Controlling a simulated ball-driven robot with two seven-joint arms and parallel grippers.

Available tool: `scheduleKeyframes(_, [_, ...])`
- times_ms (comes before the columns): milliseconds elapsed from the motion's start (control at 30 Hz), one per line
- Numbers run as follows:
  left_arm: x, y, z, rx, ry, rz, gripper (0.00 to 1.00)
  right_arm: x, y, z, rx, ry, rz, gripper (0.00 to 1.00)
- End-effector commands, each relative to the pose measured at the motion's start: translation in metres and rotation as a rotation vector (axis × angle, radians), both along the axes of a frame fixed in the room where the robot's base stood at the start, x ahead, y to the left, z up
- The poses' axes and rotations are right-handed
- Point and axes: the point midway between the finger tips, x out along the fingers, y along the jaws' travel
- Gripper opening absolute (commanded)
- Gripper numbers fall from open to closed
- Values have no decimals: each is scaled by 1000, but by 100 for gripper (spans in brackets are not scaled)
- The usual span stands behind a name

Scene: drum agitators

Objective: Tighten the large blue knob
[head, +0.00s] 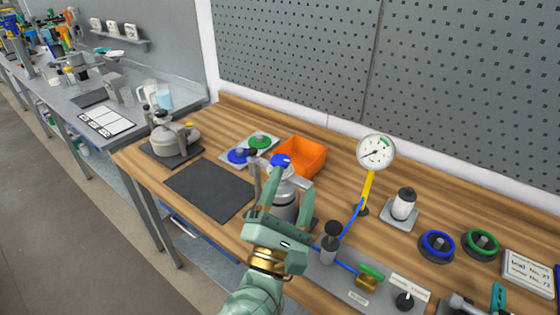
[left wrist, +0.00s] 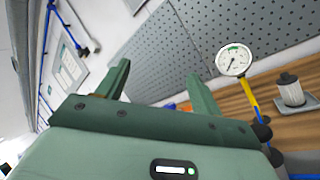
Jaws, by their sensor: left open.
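A blue knob (head: 281,160) sits on top of a grey metal vessel (head: 286,208) near the middle of the table. A sliver of blue (left wrist: 170,106) shows between the fingers in the left wrist view; I cannot tell which part it is. Another blue knob (head: 238,156) lies on a light plate, and a blue ring-shaped one (head: 437,245) lies at the right. I cannot tell by size which is the large one. My left gripper (head: 285,188) is open, in front of the vessel and partly hiding it. It also shows open in the left wrist view (left wrist: 158,80). My right gripper is not seen.
An orange bin (head: 302,157) stands just behind the vessel. A round gauge (head: 376,152) on a yellow stem and a white cylinder (head: 404,204) stand to the right. A green ring (head: 480,244) lies farther right. A dark mat (head: 210,188) at the left is bare.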

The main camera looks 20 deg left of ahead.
Motion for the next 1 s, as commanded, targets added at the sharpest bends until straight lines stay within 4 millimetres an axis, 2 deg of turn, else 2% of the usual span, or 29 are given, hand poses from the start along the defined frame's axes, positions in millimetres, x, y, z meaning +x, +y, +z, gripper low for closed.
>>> scheduleKeyframes(33, [10, 8, -9, -194, 52, 10, 66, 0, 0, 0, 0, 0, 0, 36])
scheduleKeyframes(100, [20, 19, -29, -445, 133, 37, 66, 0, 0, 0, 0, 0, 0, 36])
scheduleKeyframes(200, [28, 26, -58, -695, 230, 82, 66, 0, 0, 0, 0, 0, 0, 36])
scheduleKeyframes(300, [31, 28, -77, -830, 287, 119, 66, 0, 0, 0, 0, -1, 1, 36])
scheduleKeyframes(467, [40, 32, -84, -883, 310, 135, 66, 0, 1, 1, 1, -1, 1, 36])
scheduleKeyframes(567, [56, 37, -83, -879, 308, 136, 66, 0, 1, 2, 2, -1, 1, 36])
scheduleKeyframes(1000, [158, 69, -84, -876, 307, 138, 66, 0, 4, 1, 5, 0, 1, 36])
